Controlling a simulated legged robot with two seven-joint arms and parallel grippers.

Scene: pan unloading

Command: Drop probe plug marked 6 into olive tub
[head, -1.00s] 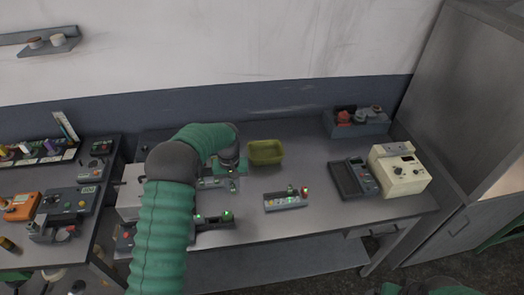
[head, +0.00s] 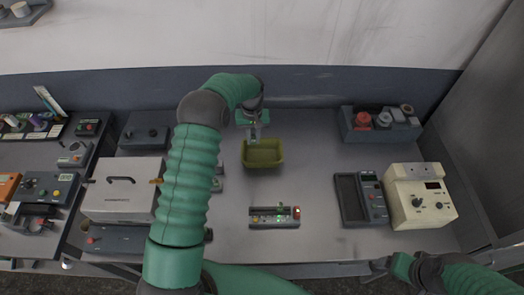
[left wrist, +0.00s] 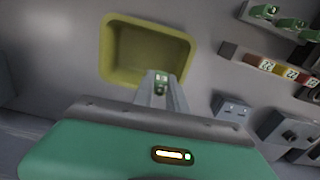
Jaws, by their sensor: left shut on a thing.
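The olive tub (head: 263,163) stands on the table near the middle of the head view, and its open top shows in the left wrist view (left wrist: 112,50). My left gripper (head: 254,134) is over the back edge of the tub, pointing down. In the left wrist view my left gripper (left wrist: 159,90) is shut on a small probe plug (left wrist: 160,79) with a pale and green end, seen in front of the tub's near rim. Its number cannot be read. My right gripper (head: 379,266) is low at the table's front edge, too small to judge.
A small rack (head: 275,222) with coloured plugs lies in front of the tub. A dark meter (head: 358,198) and a cream instrument (head: 417,200) stand to the right, a grey box (head: 380,130) behind them. A white case (head: 122,192) stands to the left.

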